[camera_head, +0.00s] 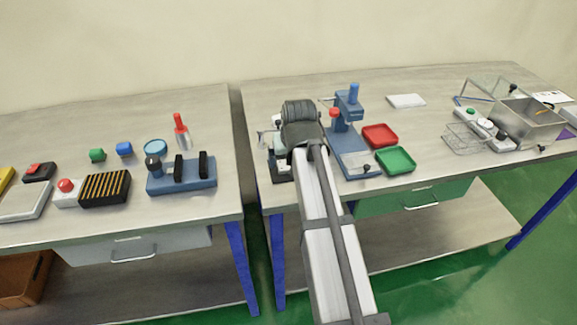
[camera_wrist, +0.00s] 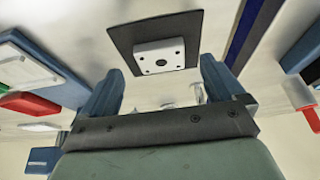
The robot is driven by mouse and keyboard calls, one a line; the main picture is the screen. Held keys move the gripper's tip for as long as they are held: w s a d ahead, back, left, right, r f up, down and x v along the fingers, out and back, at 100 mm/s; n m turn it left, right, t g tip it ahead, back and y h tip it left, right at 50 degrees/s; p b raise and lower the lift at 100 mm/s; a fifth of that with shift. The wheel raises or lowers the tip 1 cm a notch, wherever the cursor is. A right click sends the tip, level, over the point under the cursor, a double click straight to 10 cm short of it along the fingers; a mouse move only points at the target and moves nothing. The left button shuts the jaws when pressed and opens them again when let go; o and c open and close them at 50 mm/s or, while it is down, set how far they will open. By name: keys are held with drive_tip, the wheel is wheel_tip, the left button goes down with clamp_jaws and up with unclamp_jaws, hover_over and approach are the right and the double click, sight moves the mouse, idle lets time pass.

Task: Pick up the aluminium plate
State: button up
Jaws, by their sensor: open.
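A light grey plate (camera_wrist: 160,57) with small dark holes, which looks like the aluminium plate, lies on a dark square base (camera_wrist: 123,42) in the wrist view. In the head view the dark base (camera_head: 281,172) shows only partly, and my arm hides most of it. My gripper (camera_wrist: 160,72) is open and empty. Its two blue fingers stand apart in the wrist view, with the plate showing between and beyond their tips. I see no contact with the plate. In the head view the wrist is over the right table's left end, and the fingertips are hidden.
Right of my arm stand a blue press (camera_head: 347,135), a red tray (camera_head: 380,134) and a green tray (camera_head: 396,159). A flat white item (camera_head: 405,101) lies behind them. A metal bin (camera_head: 527,120) stands far right. Left of the table gap is a blue fixture (camera_head: 181,178).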

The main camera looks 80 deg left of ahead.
sight(289, 165)
drive_tip(key=shift+x, duration=1.55)
drive_tip(key=shift+c, duration=0.2)
drive_tip(key=c, duration=1.2)
drive_tip(key=shift+o, duration=0.2)
drive_tip(key=shift+r, duration=0.15)
